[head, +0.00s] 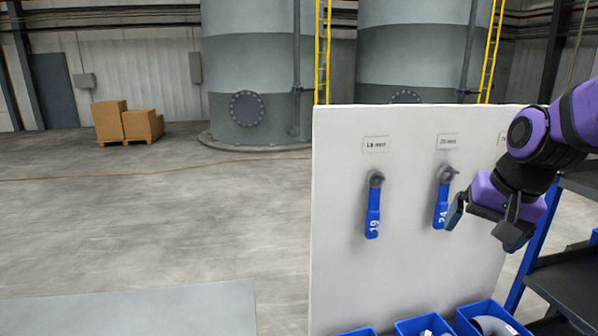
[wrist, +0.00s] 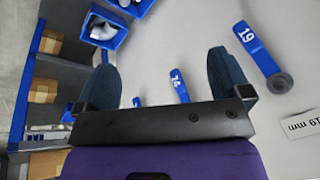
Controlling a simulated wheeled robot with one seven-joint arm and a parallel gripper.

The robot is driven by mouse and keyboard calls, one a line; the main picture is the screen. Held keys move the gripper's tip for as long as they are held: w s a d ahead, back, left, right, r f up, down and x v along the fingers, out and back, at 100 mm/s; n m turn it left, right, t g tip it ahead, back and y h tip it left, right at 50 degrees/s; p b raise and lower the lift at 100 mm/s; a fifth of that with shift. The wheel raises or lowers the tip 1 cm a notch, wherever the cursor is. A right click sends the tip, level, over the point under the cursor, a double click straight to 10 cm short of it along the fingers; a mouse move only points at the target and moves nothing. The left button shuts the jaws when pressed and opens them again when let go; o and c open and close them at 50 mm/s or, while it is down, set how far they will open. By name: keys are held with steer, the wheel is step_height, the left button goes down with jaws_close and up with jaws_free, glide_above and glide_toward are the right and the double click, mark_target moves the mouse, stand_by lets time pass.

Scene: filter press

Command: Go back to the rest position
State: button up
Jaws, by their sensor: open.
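My gripper (head: 486,226) is open and empty in front of the white panel (head: 338,265), at the right of the head view. Its two dark fingers are spread in the wrist view (wrist: 163,80). A blue lever marked 19 (head: 373,212) hangs down on the panel at left, apart from the gripper. A second blue lever marked 24 (head: 441,205) hangs close to the left finger; I cannot tell whether they touch. In the wrist view lever 19 (wrist: 256,50) shows at right, and another blue lever (wrist: 179,86) shows between the fingers.
Blue bins (head: 424,323) stand along the panel's foot, some with grey parts inside. A dark shelf rack (head: 565,275) with blue posts stands at right. Brown boxes (head: 127,123) and large tanks (head: 252,75) are far back. The floor at left is mostly open.

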steer(key=s+r+n+t+h, duration=0.1)
steer(key=s+r+n, duration=0.3)
steer(key=s, duration=0.9)
step_height(320, 180, up, 3)
steer(key=shift+s+f+n+t, duration=0.15)
steer(key=shift+s+n+t, duration=0.05)
steer(key=shift+n+t, duration=0.2)
